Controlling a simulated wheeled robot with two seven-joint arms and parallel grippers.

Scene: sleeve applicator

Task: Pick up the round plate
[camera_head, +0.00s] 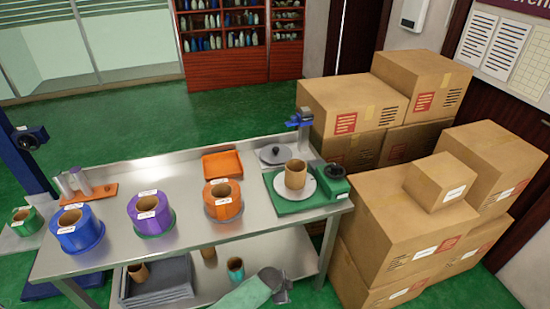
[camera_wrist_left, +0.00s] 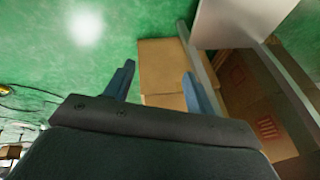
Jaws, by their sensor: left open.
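A pale round plate (camera_head: 310,188) lies on the green base of a device at the right end of the steel table. A tan cardboard ring (camera_head: 295,174) stands upright on it and hides its middle. A grey round disc with a small knob (camera_head: 275,154) lies just behind it. My left gripper (camera_wrist_left: 158,70) is open in the left wrist view, with two blue fingers apart and nothing between them. Beyond the fingers are green floor and cardboard boxes; no plate shows there. I cannot make out either gripper clearly in the head view.
Blue (camera_head: 78,230), purple (camera_head: 150,212) and orange (camera_head: 222,200) ring holders stand along the steel table (camera_head: 190,240). An orange tray (camera_head: 222,164) lies at the back. Stacked cardboard boxes (camera_head: 400,215) crowd the table's right end. A lower shelf holds a grey tray (camera_head: 160,290).

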